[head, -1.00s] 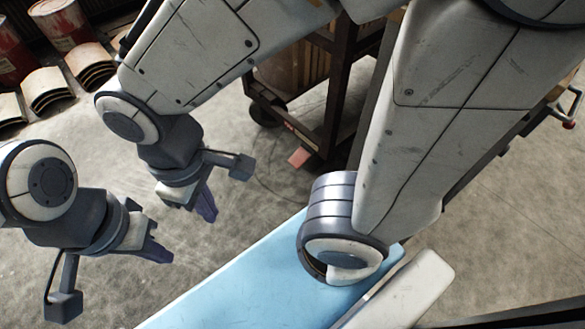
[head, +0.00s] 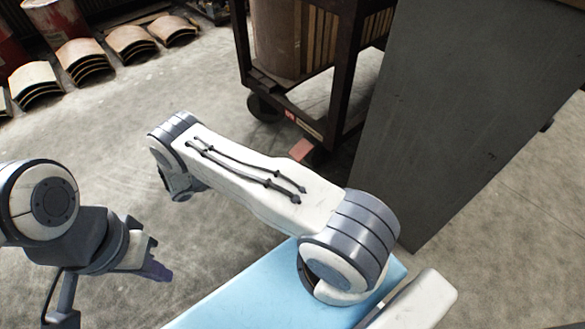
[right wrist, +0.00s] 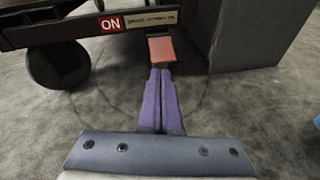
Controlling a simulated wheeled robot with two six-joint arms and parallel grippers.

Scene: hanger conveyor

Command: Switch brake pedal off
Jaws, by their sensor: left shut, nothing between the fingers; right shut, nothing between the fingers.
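The brake pedal is a flat red plate (head: 301,149) low at the near edge of the dark cart (head: 318,135). In the right wrist view the pedal (right wrist: 161,50) lies straight beyond my right gripper (right wrist: 161,72). Its purple fingers are shut with nothing between them, and the tips appear right at the pedal's near end; I cannot tell whether they touch. A red "ON" sign (right wrist: 111,24) is on the cart's beam left of the pedal. In the head view my arm hides the right gripper. My left gripper (head: 158,270) is shut and empty at the lower left, away from the cart.
A black caster wheel (right wrist: 58,65) stands left of the pedal. A large grey panel (head: 455,120) stands close on the cart's right. Curved metal sheets (head: 80,60) and red drums lie at the upper left. The concrete floor between is clear.

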